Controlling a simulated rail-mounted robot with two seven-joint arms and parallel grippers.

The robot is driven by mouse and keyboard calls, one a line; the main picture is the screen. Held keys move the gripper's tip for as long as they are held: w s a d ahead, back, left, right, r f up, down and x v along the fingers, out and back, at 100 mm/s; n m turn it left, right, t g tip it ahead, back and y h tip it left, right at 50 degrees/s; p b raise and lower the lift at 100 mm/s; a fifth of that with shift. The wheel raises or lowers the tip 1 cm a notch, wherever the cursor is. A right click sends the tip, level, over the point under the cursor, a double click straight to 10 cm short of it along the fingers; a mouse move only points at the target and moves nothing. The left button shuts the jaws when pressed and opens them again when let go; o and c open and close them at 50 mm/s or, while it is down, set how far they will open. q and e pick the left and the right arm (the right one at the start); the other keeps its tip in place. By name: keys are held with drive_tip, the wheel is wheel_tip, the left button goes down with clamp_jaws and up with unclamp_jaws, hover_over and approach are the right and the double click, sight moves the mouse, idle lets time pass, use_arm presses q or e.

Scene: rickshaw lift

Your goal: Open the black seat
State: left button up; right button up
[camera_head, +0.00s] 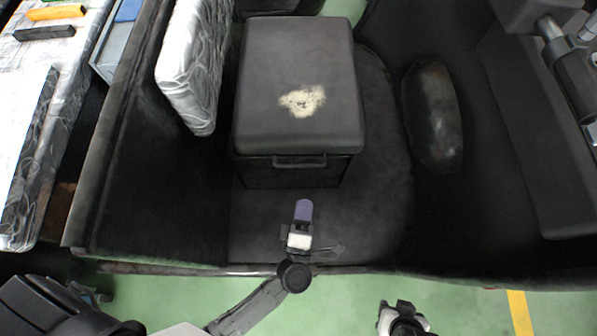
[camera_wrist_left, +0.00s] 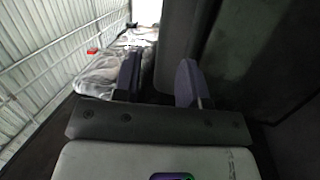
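The black seat (camera_head: 262,70) is a dark box with a padded lid and a pale worn patch on top. Its lid looks shut. A handle (camera_head: 300,161) sits on its near side, just below the lid edge. My left gripper (camera_head: 303,208) is in front of the seat, nearer to me than the handle and apart from it in the head view. In the left wrist view its two purple fingers (camera_wrist_left: 158,80) stand apart with nothing clearly held. My right gripper (camera_head: 404,318) is at the bottom edge, outside the rickshaw; its fingers are not clear.
The seat stands inside a dark rickshaw body with a low front edge (camera_head: 180,269). A silver patterned cushion (camera_head: 193,65) leans left of the seat, and a dark oval pad (camera_head: 433,115) is to its right. A table (camera_head: 70,75) stands at far left. Green floor (camera_head: 470,315) is clear in front.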

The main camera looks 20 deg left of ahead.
sight(299, 164)
use_arm(q)
wheel_tip(299, 164, down, 5)
drive_tip(key=n+g+y+b, duration=0.1)
drive_tip(key=n+y+b, duration=0.2)
drive_tip(key=b+x, duration=0.1)
drive_tip(key=x, duration=0.3)
drive_tip(key=b+x, duration=0.1)
drive_tip(key=x, duration=0.3)
drive_tip(key=a+b+x, duration=0.1)
drive_tip(key=x, duration=0.4)
drive_tip(key=shift+s+a+f, duration=0.1)
drive_tip(key=shift+f, duration=0.3)
use_arm(e)
wheel_tip(299, 164, down, 8)
drive_tip(key=shift+d, duration=0.1)
use_arm(q)
drive_tip(key=shift+c, duration=0.3)
drive_tip(key=c, duration=0.6)
clamp_jaws()
use_arm(e)
drive_tip(key=shift+r, duration=0.1)
